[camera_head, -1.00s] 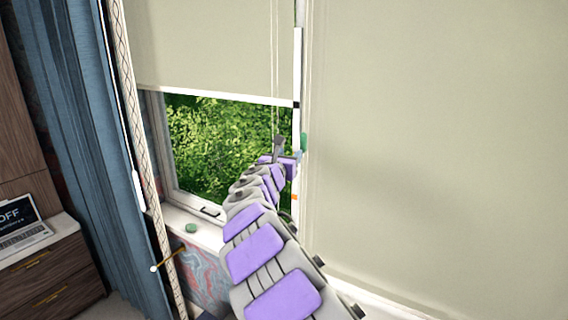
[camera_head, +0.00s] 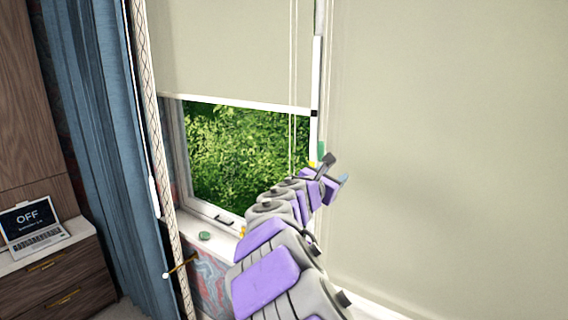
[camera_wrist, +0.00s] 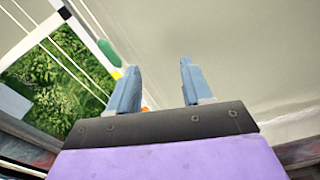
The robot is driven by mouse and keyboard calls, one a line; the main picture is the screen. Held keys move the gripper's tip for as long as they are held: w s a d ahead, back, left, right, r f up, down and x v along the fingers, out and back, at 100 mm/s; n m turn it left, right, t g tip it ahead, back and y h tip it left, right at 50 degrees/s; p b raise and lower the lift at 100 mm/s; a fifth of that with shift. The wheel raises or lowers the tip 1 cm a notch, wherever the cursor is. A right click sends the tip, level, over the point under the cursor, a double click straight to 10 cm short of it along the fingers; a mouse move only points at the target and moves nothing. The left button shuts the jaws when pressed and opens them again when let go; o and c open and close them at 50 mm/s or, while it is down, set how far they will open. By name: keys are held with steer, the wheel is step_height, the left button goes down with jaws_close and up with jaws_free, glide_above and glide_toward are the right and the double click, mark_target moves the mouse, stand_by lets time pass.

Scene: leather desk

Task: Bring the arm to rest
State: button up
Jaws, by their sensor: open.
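My gripper (camera_head: 334,172) is at the end of my purple and grey arm, which reaches up in front of the window. In the wrist view my gripper (camera_wrist: 156,82) shows two blue fingers standing apart with nothing between them. It faces the plain cream blind on the right (camera_head: 445,150). A green piece (camera_wrist: 109,52) on the window post is just left of the fingers, apart from them in the picture.
A half-lowered blind (camera_head: 235,50) hangs over the left window, with its cords beside the post. A small green object (camera_head: 205,236) sits on the sill. A blue curtain (camera_head: 95,130) hangs at left. A laptop (camera_head: 35,228) reading OFF stands on a wooden drawer unit (camera_head: 60,280).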

steer(key=s+d+f+m+g+h+b, duration=0.2)
steer(key=s+d+f+m+g, duration=0.15)
steer(key=s+d+m, duration=0.4)
steer(key=s+d+f+m+g+y+b, duration=0.1)
steer(key=s+d+f+m+g+b, duration=0.2)
steer(key=s+f, duration=0.55)
steer(key=s+d+f+m+g+y+b, duration=0.2)
steer(key=s+d+f+m+g, duration=0.3)
steer(key=s, duration=0.6)
steer(key=s+a+f+m+g+y+b, duration=0.1)
steer(key=s+a+f+m+y+b, duration=0.1)
steer(key=s+a+f, duration=0.3)
steer(key=s+a+f+m+g+y+b, duration=0.2)
steer(key=s+a+f+m+y, duration=0.2)
steer(key=s+f, duration=0.4)
steer(key=s+a+f+m+g+y+b, duration=0.1)
steer(key=s+a+f, duration=0.5)
steer(key=s, duration=0.8)
steer(key=f+m+y+b, duration=0.1)
steer(key=m+y, duration=0.1)
steer(key=m, duration=0.1)
steer(key=shift+s+a+f+b, duration=0.15)
steer(key=shift+a+f+b, duration=0.15)
steer(key=shift+b, duration=0.1)
